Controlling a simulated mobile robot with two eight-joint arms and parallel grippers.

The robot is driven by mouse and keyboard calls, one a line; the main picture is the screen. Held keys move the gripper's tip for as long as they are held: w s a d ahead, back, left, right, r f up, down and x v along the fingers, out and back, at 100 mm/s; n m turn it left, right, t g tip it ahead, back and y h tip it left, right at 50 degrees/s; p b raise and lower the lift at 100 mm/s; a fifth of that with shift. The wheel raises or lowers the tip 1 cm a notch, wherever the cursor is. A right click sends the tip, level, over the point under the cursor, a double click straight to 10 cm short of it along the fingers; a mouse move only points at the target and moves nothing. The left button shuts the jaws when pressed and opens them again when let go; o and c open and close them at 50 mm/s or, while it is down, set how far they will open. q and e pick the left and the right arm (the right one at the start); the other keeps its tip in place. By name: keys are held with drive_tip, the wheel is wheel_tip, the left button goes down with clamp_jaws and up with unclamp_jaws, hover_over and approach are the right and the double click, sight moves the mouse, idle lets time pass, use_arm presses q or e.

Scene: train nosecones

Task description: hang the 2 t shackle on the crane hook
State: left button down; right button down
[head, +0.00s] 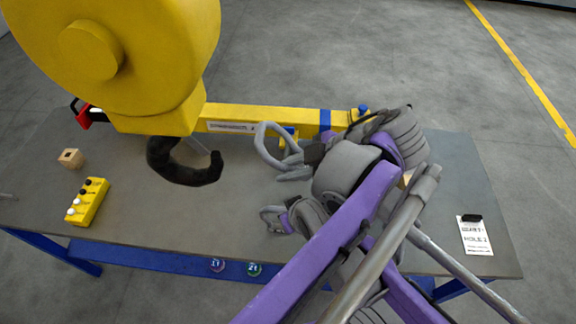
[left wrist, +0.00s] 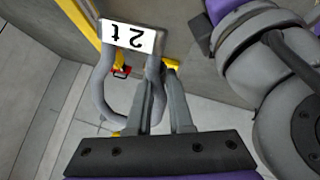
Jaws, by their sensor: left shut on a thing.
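The black crane hook (head: 190,175) hangs below the big yellow crane block (head: 120,50) at the left of the head view. Its curved tip points up on the right, and nothing hangs on it. The grey shackle (head: 266,142) is to the right of the hook and apart from it. In the left wrist view the shackle (left wrist: 104,85) bears a white label reading "2 t", upside down. My left gripper (head: 297,160) is shut on one side of the shackle. My right gripper (head: 277,217) is lower, nearer the table's front; its jaw gap is unclear.
A yellow beam (head: 255,119) lies along the back of the grey table (head: 140,215). A yellow button box (head: 88,201) and a wooden block (head: 71,158) stand at left. A white card (head: 474,236) lies at right.

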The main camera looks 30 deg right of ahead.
use_arm(q)
drive_tip(key=shift+s+a, duration=0.15)
drive_tip(key=shift+s, duration=0.1)
use_arm(e)
drive_tip(key=shift+s+a, duration=0.15)
drive_tip(key=shift+s, duration=0.1)
use_arm(q)
drive_tip(key=shift+w+r, duration=0.1)
use_arm(e)
drive_tip(key=shift+w+r, duration=0.15)
